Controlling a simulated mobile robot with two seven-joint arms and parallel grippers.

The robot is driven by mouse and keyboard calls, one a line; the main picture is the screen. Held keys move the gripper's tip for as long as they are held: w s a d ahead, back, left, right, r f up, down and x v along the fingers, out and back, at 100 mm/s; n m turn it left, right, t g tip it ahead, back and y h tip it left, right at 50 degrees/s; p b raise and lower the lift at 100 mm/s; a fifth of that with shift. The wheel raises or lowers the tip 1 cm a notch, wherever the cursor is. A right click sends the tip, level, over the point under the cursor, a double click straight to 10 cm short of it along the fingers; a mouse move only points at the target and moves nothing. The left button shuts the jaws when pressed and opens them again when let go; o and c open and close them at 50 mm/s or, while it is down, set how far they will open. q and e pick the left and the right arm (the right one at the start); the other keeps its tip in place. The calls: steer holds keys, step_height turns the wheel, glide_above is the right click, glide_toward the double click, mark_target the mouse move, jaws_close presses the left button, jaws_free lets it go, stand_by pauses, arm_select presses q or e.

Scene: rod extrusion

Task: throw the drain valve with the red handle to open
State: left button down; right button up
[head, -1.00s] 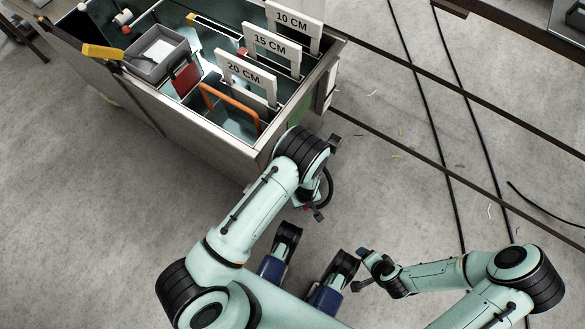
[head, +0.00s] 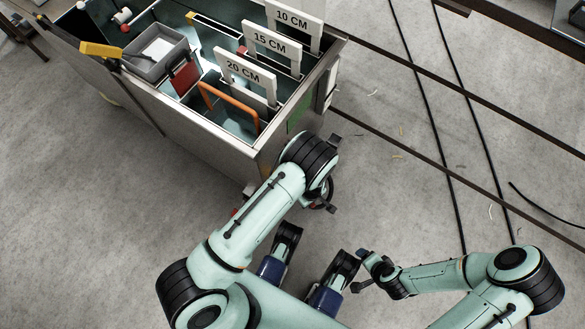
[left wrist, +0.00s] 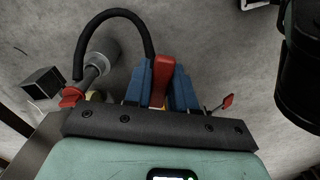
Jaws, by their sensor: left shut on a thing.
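The red valve handle (left wrist: 163,75) stands upright in the middle of the left wrist view. The blue fingers of my left gripper (left wrist: 162,82) are shut on it, one on each side. The valve body under the handle is mostly hidden by the fingers and the gripper's dark front plate. In the head view my left wrist hides the gripper and handle, low beside the near end of the tank. My right gripper (head: 357,270) is open and empty, out over the floor at the lower middle of the head view.
A grey pipe fitting (left wrist: 101,62) with a black hose (left wrist: 113,14) is left of the handle. Another red lever (left wrist: 72,97) and a small red tab (left wrist: 228,101) flank my gripper. The metal tank (head: 200,135) holds several dividers. Cables (head: 422,90) cross the floor at right.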

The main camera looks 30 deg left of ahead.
arm_select(q)
steer(key=shift+w, duration=0.15)
steer(key=shift+w+d+n, duration=0.2)
steer(key=shift+w+n, duration=0.3)
steer(key=shift+n, duration=0.7)
steer(key=shift+w+n+b, duration=0.35)
steer(key=shift+n+b, duration=0.05)
steer(key=c, duration=1.4)
jaws_free()
steer(key=shift+w+n, duration=0.1)
steer(key=shift+n, duration=0.2)
steer(key=o, duration=0.6)
steer(key=shift+c, duration=0.2)
